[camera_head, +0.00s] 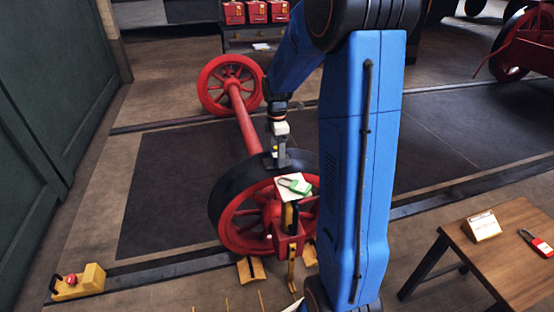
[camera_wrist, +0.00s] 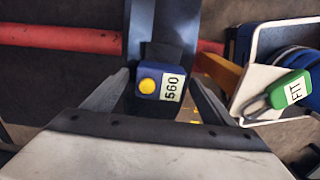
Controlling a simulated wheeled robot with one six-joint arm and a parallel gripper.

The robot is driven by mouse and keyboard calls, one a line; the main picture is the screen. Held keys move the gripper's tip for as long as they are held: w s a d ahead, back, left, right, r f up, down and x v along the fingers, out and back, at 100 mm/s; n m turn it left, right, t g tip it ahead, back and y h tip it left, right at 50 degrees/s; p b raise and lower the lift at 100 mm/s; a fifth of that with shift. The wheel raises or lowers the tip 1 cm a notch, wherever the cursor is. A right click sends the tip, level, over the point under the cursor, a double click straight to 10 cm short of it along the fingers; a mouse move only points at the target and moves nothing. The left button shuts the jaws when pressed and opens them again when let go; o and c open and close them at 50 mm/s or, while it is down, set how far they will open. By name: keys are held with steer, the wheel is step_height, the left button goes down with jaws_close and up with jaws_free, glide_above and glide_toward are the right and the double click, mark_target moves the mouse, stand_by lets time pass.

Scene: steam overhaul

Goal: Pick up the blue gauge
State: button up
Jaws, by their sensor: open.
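The blue gauge (camera_wrist: 147,80) shows in the wrist view as a small blue block with a yellow round spot and a white label reading 560. It lies between the two fingers of my gripper (camera_wrist: 161,88), which are open, one on each side; I cannot tell whether either finger touches it. In the head view my gripper (camera_head: 277,161) points down at the top of the near wheel's dark rim (camera_head: 228,196). The gauge cannot be made out clearly there.
A green padlock labelled FIT (camera_wrist: 291,90) lies on a white plate just right of my gripper. A red axle (camera_head: 243,122) joins the near wheel to a far red wheel (camera_head: 212,92). A wooden table (camera_head: 490,262) stands at right, with a red padlock (camera_head: 537,243).

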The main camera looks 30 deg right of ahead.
steer(key=shift+f, duration=0.5)
steer(key=c, duration=1.4)
steer(key=shift+r, duration=0.1)
steer(key=shift+c, duration=0.2)
